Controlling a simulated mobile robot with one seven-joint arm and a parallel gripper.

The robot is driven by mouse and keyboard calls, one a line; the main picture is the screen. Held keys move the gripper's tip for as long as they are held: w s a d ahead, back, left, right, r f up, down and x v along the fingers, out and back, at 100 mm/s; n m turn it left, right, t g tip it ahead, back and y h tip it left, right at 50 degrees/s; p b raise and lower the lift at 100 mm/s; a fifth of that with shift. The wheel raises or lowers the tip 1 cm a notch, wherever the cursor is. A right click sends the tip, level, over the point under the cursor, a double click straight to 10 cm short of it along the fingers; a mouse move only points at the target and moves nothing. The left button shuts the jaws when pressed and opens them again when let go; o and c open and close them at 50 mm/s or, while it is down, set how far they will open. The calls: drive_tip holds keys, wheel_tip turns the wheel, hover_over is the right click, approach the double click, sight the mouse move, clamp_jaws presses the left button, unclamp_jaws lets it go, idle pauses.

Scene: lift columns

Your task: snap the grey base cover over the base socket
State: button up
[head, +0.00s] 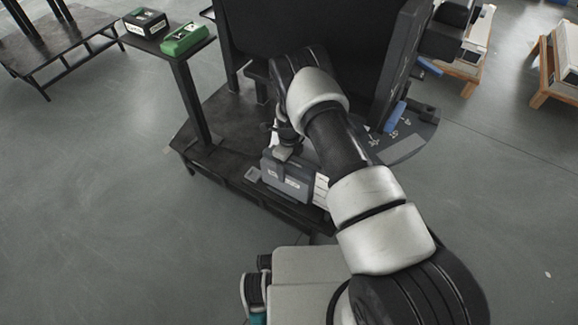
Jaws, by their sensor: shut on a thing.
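The grey base cover (287,181) is a dark grey box-like piece with pale labels on its front, low at the front edge of the black column base. My gripper (284,153) points down at its top and is shut on it. The fingertips are small and partly hidden by my wrist. I cannot make out the base socket; it may be hidden by the cover and my arm. I cannot tell whether the cover is seated or held just above the base.
A small grey plate (254,174) lies left of the cover. A black side table (170,42) carries a black-and-green box (146,22) and a green case (184,39). A tall black panel (403,60) stands behind my arm.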

drive_tip(key=shift+a+f, duration=0.1)
drive_tip(key=shift+f, duration=0.4)
idle(1.0)
drive_tip(key=o, duration=1.4)
drive_tip(key=shift+c, duration=0.2)
drive_tip(key=shift+o, duration=0.7)
drive_tip(key=shift+w, duration=0.1)
